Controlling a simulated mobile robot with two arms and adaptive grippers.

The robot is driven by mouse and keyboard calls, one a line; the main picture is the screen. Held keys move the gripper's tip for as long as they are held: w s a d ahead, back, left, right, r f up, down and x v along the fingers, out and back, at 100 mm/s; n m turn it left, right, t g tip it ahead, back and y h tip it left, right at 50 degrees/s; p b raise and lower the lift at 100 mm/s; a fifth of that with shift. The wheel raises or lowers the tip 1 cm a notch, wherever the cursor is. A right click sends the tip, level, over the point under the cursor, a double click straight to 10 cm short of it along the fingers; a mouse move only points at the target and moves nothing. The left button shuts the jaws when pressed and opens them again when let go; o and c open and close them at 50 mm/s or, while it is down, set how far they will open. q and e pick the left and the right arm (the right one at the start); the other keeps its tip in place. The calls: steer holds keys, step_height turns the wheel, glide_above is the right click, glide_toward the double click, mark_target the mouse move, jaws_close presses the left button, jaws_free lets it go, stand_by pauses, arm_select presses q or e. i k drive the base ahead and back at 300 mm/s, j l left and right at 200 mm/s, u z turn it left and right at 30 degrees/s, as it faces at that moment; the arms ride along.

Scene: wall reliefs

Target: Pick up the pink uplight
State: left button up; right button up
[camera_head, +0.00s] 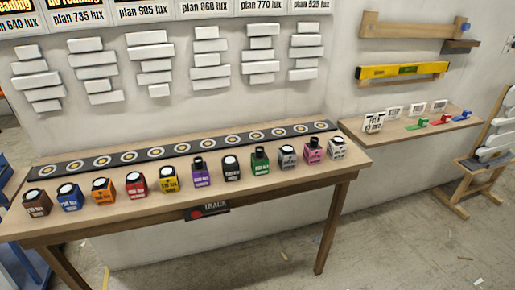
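The pink uplight (313,151) is a small pink block with a dark top and a pale label. It stands upright near the right end of a row of similar coloured uplights on the wooden table (268,190). A grey uplight (288,157) stands on its left and a white one (337,148) on its right. Neither of my grippers shows in the head view.
A dark strip with round targets (183,149) runs behind the row. Stepped white reliefs (207,59) hang on the wall above. A wall shelf (400,134) with cards and small coloured items is right of the table. A wooden stand (478,172) is at far right.

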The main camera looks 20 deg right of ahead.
mark_target(312, 153)
steer(key=i+l+u, duration=0.1)
steer(key=l+u, duration=0.4)
steer(key=l, duration=0.25)
steer(key=l+u, duration=0.5)
steer(key=l, duration=0.25)
steer(key=k+l+u, duration=0.15)
steer(key=l+u, duration=0.3)
steer(key=l, duration=0.25)
